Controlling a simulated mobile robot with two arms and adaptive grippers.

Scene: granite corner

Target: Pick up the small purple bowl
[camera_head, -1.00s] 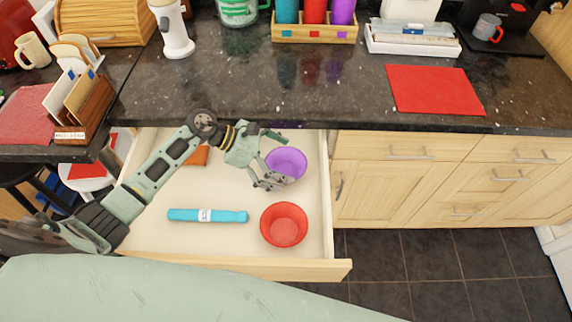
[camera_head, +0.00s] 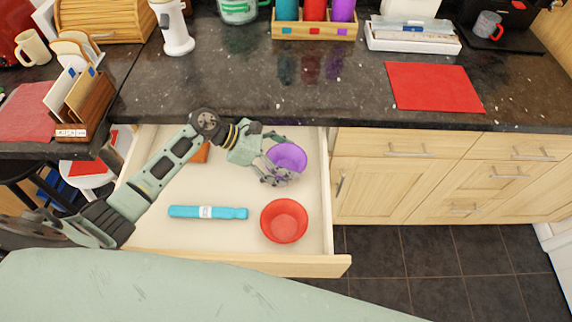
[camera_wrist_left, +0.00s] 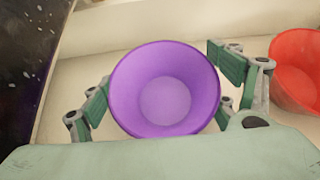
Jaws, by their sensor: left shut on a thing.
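The small purple bowl (camera_head: 289,157) is at the back right of the open drawer, its opening facing up. My left gripper (camera_head: 277,161) is at its left side, with fingers closed against it. In the left wrist view the purple bowl (camera_wrist_left: 165,92) lies between the two fingers of my left gripper (camera_wrist_left: 160,92), one on each side of its wall. Whether the bowl still touches the drawer floor cannot be told. My right gripper is not in view.
The open drawer (camera_head: 170,240) also holds a red bowl (camera_head: 284,221), a blue tube-like item (camera_head: 207,212) and a partly hidden orange-brown item (camera_head: 201,153). The dark counter edge (camera_head: 360,124) runs close behind the purple bowl. A red mat (camera_head: 433,86) lies on the counter.

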